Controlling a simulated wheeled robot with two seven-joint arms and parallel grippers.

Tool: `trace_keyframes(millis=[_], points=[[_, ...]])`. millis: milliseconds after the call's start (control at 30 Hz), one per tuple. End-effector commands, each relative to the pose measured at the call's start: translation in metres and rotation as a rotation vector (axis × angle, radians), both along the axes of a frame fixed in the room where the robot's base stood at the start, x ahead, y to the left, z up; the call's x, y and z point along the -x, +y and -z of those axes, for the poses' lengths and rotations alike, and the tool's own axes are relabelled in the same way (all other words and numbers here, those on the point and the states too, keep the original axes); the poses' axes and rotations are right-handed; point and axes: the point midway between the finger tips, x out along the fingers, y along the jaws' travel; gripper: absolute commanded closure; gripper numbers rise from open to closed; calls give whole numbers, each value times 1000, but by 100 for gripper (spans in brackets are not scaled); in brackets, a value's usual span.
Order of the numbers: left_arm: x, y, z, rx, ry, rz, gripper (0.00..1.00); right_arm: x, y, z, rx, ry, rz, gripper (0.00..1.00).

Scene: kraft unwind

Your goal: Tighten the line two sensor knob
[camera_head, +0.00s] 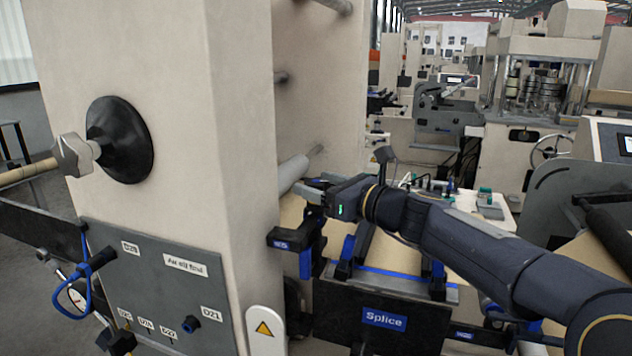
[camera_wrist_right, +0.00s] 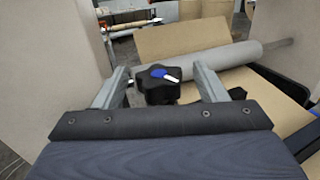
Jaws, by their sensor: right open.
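A black lobed knob (camera_wrist_right: 158,92) with a blue cap and a white pointer mark shows in the right wrist view. It sits between the two fingers of my right gripper (camera_wrist_right: 160,84), which are open with a gap on each side of it. I cannot tell how far it lies beyond the fingertips. In the head view my right gripper (camera_head: 312,187) reaches in from the right beside the beige machine column, over the splice area. I cannot make out the knob in the head view. My left gripper is not in view.
A beige machine column (camera_head: 170,90) stands at the left, with a grey star knob (camera_head: 72,155) and a grey panel (camera_head: 150,285). A grey roller (camera_head: 293,173) and brown paper lie by my right gripper. A "Splice" plate (camera_head: 384,319) is below. More machines stand behind.

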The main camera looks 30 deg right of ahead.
Motion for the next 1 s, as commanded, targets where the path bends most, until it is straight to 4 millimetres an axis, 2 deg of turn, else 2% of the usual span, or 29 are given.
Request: trace_keyframes(millis=[133, 400, 733, 1000], points=[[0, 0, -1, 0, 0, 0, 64, -9, 4, 0, -1, 0, 0, 35], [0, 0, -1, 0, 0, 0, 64, -10, 4, 0, 1, 0, 0, 36], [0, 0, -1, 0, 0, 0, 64, -10, 4, 0, 1, 0, 0, 78], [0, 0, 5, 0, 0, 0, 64, -9, 4, 1, 2, -2, 30, 78]])
